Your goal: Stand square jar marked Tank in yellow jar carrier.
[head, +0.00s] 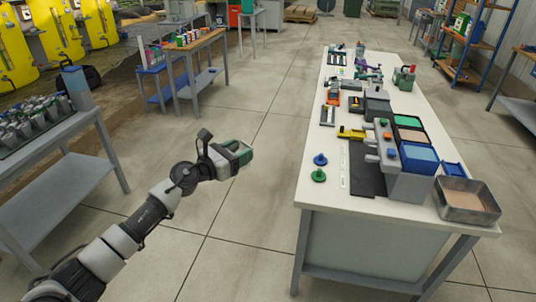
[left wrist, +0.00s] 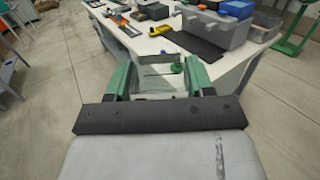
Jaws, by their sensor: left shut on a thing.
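My left gripper (head: 240,157) is held out over the floor, to the left of the long white table. In the left wrist view its green fingers (left wrist: 159,82) are shut on a pale, see-through square jar (left wrist: 155,84). No marking on the jar can be read, and the gripper hides the jar in the head view. A small yellow item (head: 352,133) lies on the table beside a black mat; it may be the yellow jar carrier, but it is too small to tell. It also shows in the left wrist view (left wrist: 160,31). My right gripper is out of view.
The white table (head: 322,199) carries a grey unit with coloured bins (head: 408,187), a metal tray (head: 467,200), a black mat (head: 366,172) and blue and green knobs (head: 319,168). A bench with several jars (head: 35,120) stands at left. The floor between is clear.

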